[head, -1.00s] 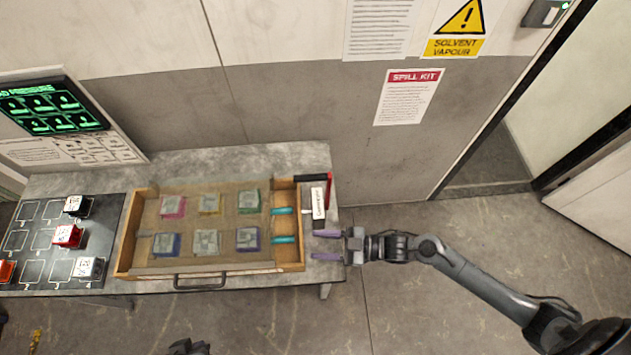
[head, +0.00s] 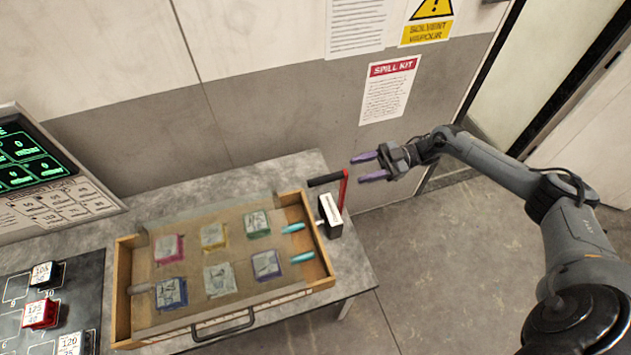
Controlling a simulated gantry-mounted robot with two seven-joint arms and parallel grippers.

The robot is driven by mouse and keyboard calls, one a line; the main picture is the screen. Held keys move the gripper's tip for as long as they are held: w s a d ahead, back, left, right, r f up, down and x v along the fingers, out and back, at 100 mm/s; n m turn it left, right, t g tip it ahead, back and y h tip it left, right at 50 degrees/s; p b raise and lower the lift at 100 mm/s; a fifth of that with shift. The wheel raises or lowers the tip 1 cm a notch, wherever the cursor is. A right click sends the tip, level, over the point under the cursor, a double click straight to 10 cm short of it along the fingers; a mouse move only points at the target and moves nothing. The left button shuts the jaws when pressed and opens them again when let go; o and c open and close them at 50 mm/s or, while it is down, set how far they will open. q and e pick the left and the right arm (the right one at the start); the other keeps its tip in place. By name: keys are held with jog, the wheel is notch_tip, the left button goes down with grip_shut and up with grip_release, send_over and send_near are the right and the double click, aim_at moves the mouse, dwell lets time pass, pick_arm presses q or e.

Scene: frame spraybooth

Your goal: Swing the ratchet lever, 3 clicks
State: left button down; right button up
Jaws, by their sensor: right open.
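The ratchet lever (head: 343,192) is a red bar with a black handle (head: 325,179) at its upper end. It rises beside a small dark block with a white label (head: 330,207) at the right end of the bench. The handle points left from the top of the bar. My right gripper (head: 356,170) is open and empty, its two purple fingers pointing left. In the picture its tips are just above and right of the handle; whether they touch it I cannot tell. My left gripper is not in view.
A wooden tray (head: 122,292) with several coloured blocks and two teal pegs (head: 298,258) sits left of the lever. A dark numbered board (head: 88,285) with blocks and a green display (head: 30,165) are further left. The wall stands behind; floor right of the bench is clear.

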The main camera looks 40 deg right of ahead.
aim_at(329, 178)
jog(key=shift+w+a+r, duration=0.15)
jog(key=shift+a, duration=0.35)
jog(key=p+x, duration=0.3)
jog(key=x, duration=0.4)
jog(key=shift+a, duration=0.1)
jog(key=shift+x, duration=0.85)
jog(key=shift+c, duration=0.5)
grip_shut()
